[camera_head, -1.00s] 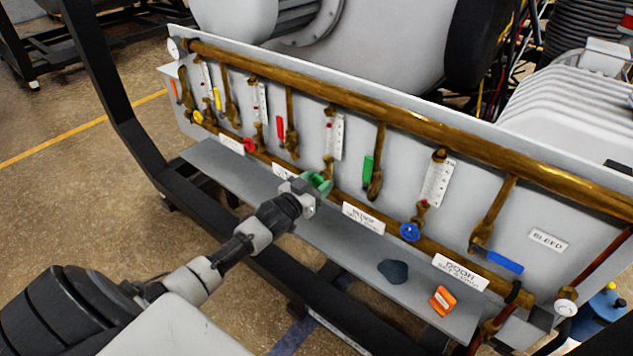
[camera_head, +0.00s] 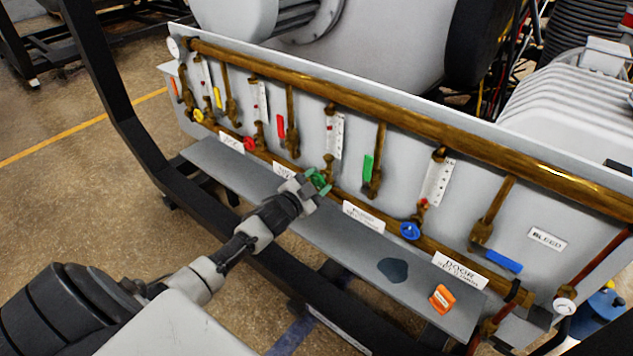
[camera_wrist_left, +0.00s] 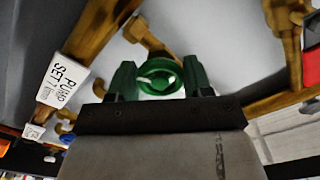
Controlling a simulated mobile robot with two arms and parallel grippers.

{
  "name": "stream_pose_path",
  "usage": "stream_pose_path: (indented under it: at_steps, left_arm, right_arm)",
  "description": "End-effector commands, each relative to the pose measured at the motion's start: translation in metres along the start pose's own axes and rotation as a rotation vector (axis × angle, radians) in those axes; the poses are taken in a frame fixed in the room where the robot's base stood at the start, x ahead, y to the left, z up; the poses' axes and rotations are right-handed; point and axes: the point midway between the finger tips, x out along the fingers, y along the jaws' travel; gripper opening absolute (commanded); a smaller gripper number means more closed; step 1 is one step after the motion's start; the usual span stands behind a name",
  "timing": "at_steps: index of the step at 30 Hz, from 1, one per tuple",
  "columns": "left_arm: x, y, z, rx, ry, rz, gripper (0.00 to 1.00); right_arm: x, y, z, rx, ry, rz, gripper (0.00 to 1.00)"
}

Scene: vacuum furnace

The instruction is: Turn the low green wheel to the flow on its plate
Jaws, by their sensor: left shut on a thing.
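The low green wheel (camera_head: 321,180) sits on the brass pipework, mostly hidden by my left gripper (camera_head: 312,187) in the head view. In the left wrist view, the green wheel (camera_wrist_left: 160,76) lies between the two fingers of my left gripper (camera_wrist_left: 160,80), which is shut on it. The white plate (camera_head: 363,217) right of the wheel reads "PUMP SET 7" in the wrist view (camera_wrist_left: 62,80); its last line is too small to read. A white flow tube with a scale (camera_head: 335,137) stands above the wheel; its reading is too small to tell. My right gripper is not in view.
A red wheel (camera_head: 249,144) and a blue wheel (camera_head: 409,231) flank the green one. A green lever (camera_head: 368,168) hangs right of the flow tube. The grey shelf below holds a dark patch (camera_head: 392,270) and an orange tag (camera_head: 442,299). A black frame bar runs in front.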

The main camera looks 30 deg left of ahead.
Motion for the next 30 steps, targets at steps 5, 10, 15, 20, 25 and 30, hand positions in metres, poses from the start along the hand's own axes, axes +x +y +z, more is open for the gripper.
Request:
stream_pose_path:
  at_steps: [5,10,15,20,25,30]
  left_arm:
    - [0.0000,0.0001,-0.0002,0.010,0.001,0.000,0.27]
    - [0.0000,0.0001,-0.0002,0.009,0.001,0.000,0.27]
    - [0.0000,0.0002,-0.0002,0.009,0.001,0.000,0.61]
    - [0.0000,0.0002,-0.0002,0.008,0.000,0.000,0.76]
    - [-0.0001,0.0002,-0.0001,0.008,0.000,0.000,0.76]
    - [-0.0093,0.0010,0.0009,0.008,-0.001,0.002,0.76]
  right_arm:
    - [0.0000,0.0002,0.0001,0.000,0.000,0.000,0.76]
    - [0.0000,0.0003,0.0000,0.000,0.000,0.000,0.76]
    - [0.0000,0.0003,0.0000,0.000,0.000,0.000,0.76]
    - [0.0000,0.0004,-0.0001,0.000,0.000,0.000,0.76]
    - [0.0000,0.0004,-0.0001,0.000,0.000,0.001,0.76]
    - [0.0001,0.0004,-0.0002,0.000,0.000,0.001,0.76]
